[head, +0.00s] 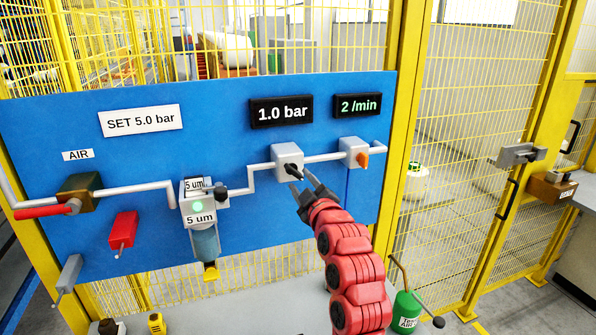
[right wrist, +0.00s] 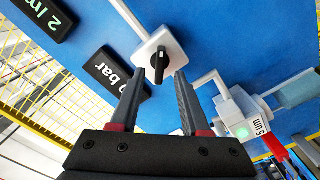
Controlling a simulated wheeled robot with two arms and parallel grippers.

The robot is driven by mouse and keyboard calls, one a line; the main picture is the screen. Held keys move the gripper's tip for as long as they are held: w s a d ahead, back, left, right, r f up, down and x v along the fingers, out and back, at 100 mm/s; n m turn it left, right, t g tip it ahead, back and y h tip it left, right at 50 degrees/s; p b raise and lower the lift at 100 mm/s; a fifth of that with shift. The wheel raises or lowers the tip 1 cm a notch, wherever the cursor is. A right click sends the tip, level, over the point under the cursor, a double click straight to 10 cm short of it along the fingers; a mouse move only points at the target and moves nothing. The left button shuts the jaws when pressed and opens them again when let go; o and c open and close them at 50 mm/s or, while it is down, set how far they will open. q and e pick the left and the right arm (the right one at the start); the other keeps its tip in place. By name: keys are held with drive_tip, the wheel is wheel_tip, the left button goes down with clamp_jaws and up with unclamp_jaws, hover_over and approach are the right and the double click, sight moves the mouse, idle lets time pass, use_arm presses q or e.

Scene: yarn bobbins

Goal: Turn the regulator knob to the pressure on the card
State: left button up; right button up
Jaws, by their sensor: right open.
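The card (head: 141,121) on the blue panel reads "SET 5.0 bar". The black display (head: 281,111) reads "1.0 bar". The regulator is a grey box (head: 282,153) below this display, with a black knob (head: 292,170) on its front. My right gripper (head: 302,186) is open just at the knob's lower right. In the right wrist view the knob (right wrist: 160,67) appears between the tips of my open right gripper (right wrist: 163,76), its pointer lying along the gap. I cannot tell whether the tips reach around it. My left gripper is not in view.
A "2/min" display (head: 358,106) and a grey box with an orange knob (head: 362,158) are to the right. A filter unit (head: 200,218), a red-handled valve (head: 78,195) and pipes are to the left. Yellow mesh fencing surrounds the blue panel (head: 320,85).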

sight(296, 176)
drive_tip(key=shift+p+x, duration=0.4)
drive_tip(key=shift+x, duration=1.1)
clamp_jaws()
